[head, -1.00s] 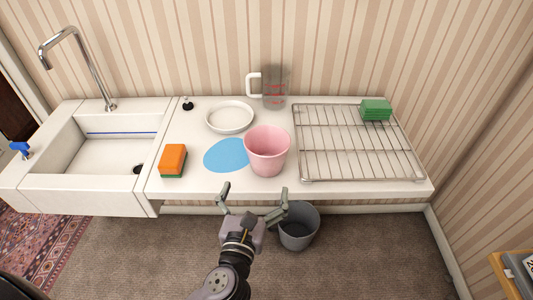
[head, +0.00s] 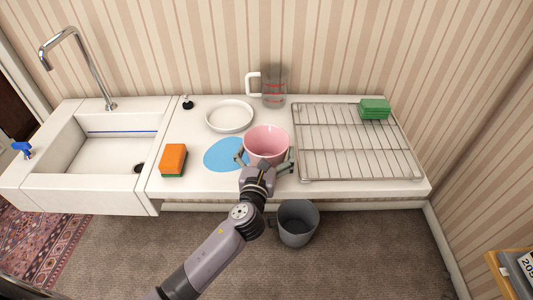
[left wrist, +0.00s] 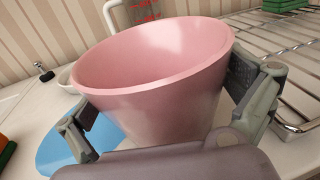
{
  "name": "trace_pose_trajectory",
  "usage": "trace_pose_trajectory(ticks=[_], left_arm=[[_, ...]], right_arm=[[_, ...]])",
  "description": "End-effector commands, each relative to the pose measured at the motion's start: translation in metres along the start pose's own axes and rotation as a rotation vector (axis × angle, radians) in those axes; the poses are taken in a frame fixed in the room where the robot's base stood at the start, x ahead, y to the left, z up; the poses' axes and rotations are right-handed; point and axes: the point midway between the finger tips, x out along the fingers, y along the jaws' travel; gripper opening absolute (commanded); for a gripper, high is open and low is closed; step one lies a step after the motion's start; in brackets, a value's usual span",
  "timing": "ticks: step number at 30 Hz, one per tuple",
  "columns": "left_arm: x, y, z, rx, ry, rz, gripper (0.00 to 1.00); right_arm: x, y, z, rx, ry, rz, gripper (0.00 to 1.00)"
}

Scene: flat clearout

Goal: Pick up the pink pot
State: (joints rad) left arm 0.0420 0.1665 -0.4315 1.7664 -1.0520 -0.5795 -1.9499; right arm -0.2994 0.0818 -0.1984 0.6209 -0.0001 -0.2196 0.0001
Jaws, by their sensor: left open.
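The pink pot (head: 266,141) stands upright and looks empty on the white counter, between the blue mat and the wire rack. My left gripper (head: 265,160) is at its near side with one finger on each side of it. In the left wrist view the pot (left wrist: 155,85) fills the space between the open fingers of the gripper (left wrist: 165,105). The right fingertip is very close to the pot's wall; I cannot tell whether it touches. The pot's lower front is partly hidden by the gripper. My right gripper is not in view.
A blue mat (head: 221,155) lies left of the pot, a white dish (head: 229,116) behind it. A measuring jug (head: 274,88) stands at the back. The wire rack (head: 350,160) is close on the right. An orange sponge (head: 173,158) lies left; a grey bin (head: 297,224) stands below.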

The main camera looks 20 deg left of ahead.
Motion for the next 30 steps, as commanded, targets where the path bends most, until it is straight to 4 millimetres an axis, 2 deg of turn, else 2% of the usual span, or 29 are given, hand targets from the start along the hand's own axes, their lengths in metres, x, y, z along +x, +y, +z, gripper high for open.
trace_pose_trajectory(ticks=[8,30], left_arm=[[0.0023,0.0001,-0.0004,0.0,0.001,0.0,0.99],[0.0021,0.0006,-0.0006,0.0,0.001,0.001,0.49]], right_arm=[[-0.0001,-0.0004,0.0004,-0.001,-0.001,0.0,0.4],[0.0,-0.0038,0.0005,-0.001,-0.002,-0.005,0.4]])
